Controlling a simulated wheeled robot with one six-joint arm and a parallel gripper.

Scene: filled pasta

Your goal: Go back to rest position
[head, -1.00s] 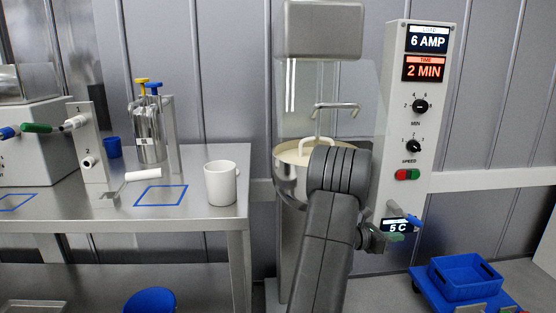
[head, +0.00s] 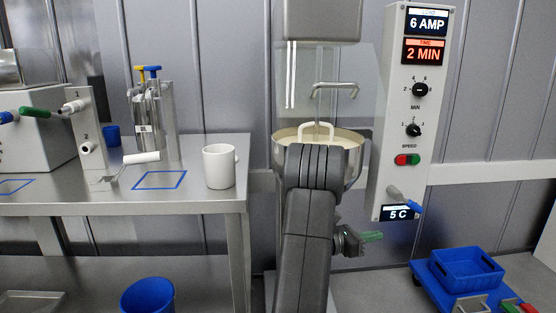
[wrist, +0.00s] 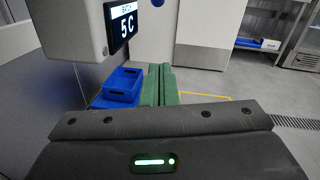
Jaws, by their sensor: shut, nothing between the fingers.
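My gripper (head: 374,236) shows in the head view with green fingers pointing right, below the mixer bowl (head: 351,175) and a little under the control panel (head: 397,175). In the wrist view its two green fingers (wrist: 160,68) lie side by side, shut with nothing between them. My dark grey arm stands in front of the mixer and hides part of the bowl and its stand. The bowl holds pale contents and a white handle-like tool.
A steel table (head: 215,146) at left carries a white mug (head: 219,167) and a steel canister. A blue crate (head: 467,268) sits low at right; it also shows in the wrist view (wrist: 122,87). The panel corner (wrist: 93,30) is close at upper left there. Open floor lies beyond the fingers.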

